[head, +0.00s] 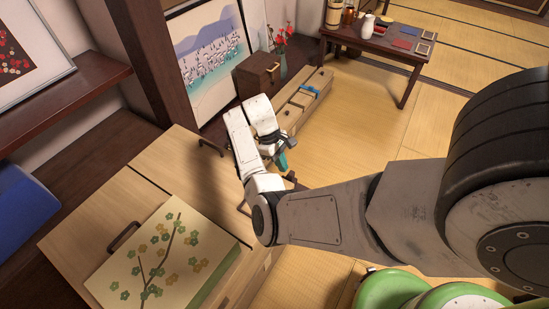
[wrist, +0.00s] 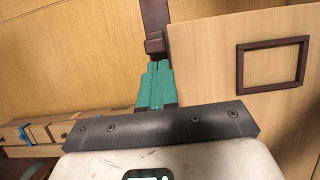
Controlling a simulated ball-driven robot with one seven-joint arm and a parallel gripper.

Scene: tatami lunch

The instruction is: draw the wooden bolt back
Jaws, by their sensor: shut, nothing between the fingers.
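My gripper (wrist: 156,68) shows from behind in the wrist view, its teal fingers together and empty. A dark brown wooden piece with a blocky knob (wrist: 155,46), which looks like the bolt, stands just beyond the fingertips along the edge of a light wood panel (wrist: 215,60). Whether the fingers touch it I cannot tell. In the head view my gripper (head: 282,161) is beside the light wood cabinet (head: 100,208), and a small dark brown part (head: 290,177) shows just below the fingertips. Most of the cabinet's front is hidden there by my arm.
A dark rectangular frame (wrist: 238,70) is on the panel. A flower-patterned box (head: 205,218) lies on the cabinet. A long wooden box (head: 318,82), a small brown chest (head: 256,68) and a low table (head: 340,32) stand farther back. Tatami (head: 360,125) is clear between them.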

